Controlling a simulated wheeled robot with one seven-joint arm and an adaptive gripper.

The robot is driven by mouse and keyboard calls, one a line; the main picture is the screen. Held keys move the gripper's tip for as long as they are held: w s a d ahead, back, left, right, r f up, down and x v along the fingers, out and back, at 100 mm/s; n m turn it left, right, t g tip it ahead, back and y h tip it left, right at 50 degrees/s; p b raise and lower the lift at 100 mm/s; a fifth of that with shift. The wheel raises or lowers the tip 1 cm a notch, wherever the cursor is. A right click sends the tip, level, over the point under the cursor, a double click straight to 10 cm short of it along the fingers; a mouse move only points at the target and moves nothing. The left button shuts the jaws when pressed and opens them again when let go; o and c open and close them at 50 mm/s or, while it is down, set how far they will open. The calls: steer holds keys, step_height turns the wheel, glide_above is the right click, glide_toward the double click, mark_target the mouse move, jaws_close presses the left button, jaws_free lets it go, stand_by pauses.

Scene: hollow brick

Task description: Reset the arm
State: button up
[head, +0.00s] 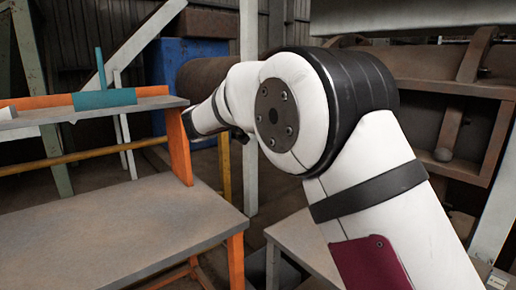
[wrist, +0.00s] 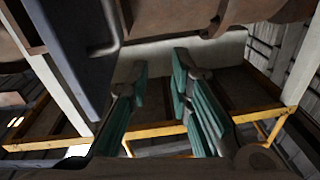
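My arm (head: 300,115), white with black joint bands, fills the middle and right of the head view. It is bent at the elbow and its far part points away to the left. The gripper itself cannot be made out in the head view. In the wrist view my gripper (wrist: 160,80) shows two fingers with teal pads. A gap lies between the fingertips and nothing is held there.
A grey workbench (head: 110,225) with orange legs stands at left. A shelf above it carries a teal piece (head: 105,98). A white post (head: 249,60) and blue container (head: 185,55) stand behind. A rusty rack (head: 440,90) is at right. Yellow rails (wrist: 160,130) show beyond the fingers.

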step_height(320, 180, up, 9)
steer(key=d+n+t+y, duration=0.2)
steer(key=n+t+y, duration=0.3)
steer(key=t+y, duration=0.15)
steer(key=s+n+g+y, duration=0.1)
steer(key=s+n+y, duration=0.4)
steer(key=s+y, duration=0.25)
steer(key=s+d+f+g, duration=0.3)
steer(key=s+f, duration=0.5)
steer(key=s, duration=0.5)
steer(key=s+d+f+n+g, duration=0.1)
steer(key=s+d+f+g, duration=0.3)
steer(key=s+f, duration=0.5)
steer(key=s+d+f+g, duration=0.4)
steer(key=s+f, duration=0.5)
steer(key=s, duration=0.9)
steer(key=g, duration=0.2)
steer(key=shift+s+d+g, duration=0.15)
steer(key=shift+s+g, duration=0.1)
steer(key=shift+g, duration=0.1)
